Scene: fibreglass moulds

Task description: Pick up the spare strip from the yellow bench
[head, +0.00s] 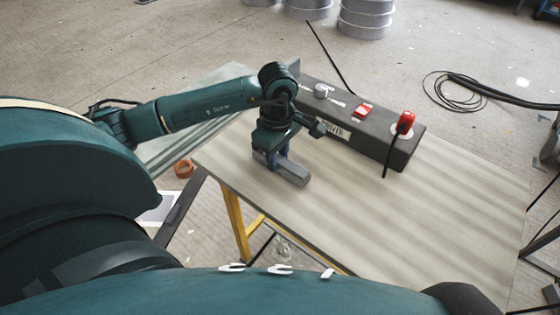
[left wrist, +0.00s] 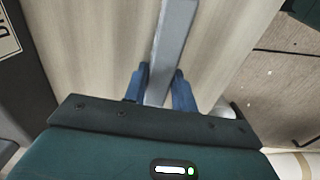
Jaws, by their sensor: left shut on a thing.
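The spare strip (head: 288,171) is a short grey bar on the yellow-legged bench (head: 440,215), near its left edge in the head view. My left gripper (head: 268,160) is over the bench with its blue fingers shut on the strip. In the left wrist view the strip (left wrist: 174,45) runs up from between the two blue fingers (left wrist: 160,88). I cannot tell whether the strip touches the bench top. My right gripper is not in view.
A long dark box (head: 345,125) lies on the bench behind my gripper, with a red-topped tool (head: 405,122) and a red item (head: 363,110) on it. The bench's front and right are clear. An orange roll (head: 184,168) is at the left. A cable coil (head: 455,92) lies on the floor.

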